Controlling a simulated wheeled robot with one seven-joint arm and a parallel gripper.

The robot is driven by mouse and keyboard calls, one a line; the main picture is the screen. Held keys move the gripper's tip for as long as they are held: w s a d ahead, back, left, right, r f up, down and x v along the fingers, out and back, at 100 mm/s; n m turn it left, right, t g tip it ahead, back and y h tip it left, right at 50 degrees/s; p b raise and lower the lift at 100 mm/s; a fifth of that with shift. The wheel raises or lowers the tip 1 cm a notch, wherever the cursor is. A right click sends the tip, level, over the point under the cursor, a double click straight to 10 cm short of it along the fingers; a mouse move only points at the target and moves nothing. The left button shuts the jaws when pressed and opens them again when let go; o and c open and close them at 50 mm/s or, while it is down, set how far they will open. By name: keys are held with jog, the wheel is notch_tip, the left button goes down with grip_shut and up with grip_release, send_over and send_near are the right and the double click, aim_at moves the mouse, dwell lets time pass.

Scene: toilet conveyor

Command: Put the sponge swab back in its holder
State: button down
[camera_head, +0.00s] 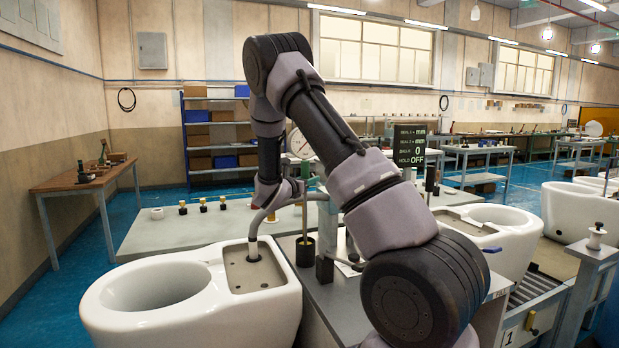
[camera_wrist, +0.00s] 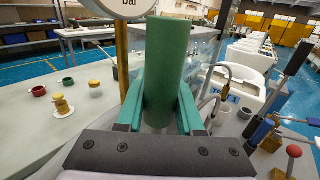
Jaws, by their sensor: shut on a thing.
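The sponge swab's green handle (camera_wrist: 166,70) stands upright between the teal fingers of my gripper (camera_wrist: 158,112) in the wrist view. My gripper is shut on it. In the wrist view my gripper hides the swab's lower end and the cup.
A white toilet (camera_head: 190,300) with an open tank stands left of the cup, a grey hose (camera_head: 262,215) bent into the tank. A dark post (camera_head: 325,240) rises close right of the cup. A round gauge (camera_wrist: 118,8) is near the swab's top. Small yellow-topped fittings (camera_head: 203,204) stand behind.

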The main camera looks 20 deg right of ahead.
jog(key=shift+f, duration=1.35)
jog(key=shift+c, duration=2.3)
grip_release()
jog(key=v, duration=1.1)
jog(key=shift+d, duration=0.1)
